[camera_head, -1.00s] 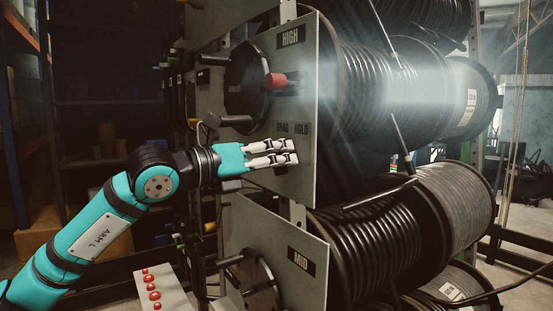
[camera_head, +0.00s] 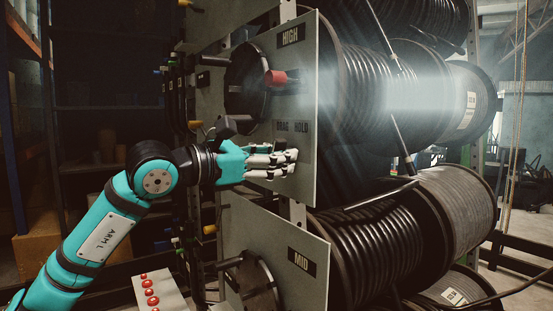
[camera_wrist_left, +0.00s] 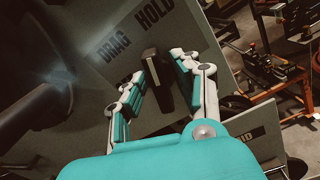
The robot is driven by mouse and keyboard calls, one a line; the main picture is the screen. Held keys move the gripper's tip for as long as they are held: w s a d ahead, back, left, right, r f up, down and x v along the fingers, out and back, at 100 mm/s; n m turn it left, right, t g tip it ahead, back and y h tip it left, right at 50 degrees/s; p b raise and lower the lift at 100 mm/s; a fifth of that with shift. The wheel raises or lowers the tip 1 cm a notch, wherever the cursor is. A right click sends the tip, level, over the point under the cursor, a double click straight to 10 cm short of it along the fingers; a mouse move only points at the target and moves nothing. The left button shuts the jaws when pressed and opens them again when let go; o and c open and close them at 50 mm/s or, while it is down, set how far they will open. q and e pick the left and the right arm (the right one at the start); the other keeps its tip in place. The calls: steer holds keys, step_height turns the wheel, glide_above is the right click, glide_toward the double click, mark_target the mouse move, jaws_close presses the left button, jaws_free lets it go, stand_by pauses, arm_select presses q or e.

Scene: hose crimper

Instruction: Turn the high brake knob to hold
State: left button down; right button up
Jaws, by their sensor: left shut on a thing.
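The high brake knob (camera_wrist_left: 157,80) is a black bar-shaped knob on the grey HIGH panel (camera_head: 302,100), below the DRAG and HOLD labels. In the wrist view its upper end lies below the gap between the two words. My left gripper (camera_head: 291,162) is at the panel's lower part, its white fingers hiding the knob in the head view. My right gripper is not in view.
A crank wheel (camera_head: 245,85) with a red handle (camera_head: 276,77) is above the gripper. The MID panel (camera_head: 285,255) is just below. Large hose reels (camera_head: 375,100) fill the right side. A box with red buttons (camera_head: 155,288) stands low in front.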

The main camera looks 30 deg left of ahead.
arm_select(q)
steer(key=shift+m, duration=1)
steer(key=c, duration=1.3)
jaws_free()
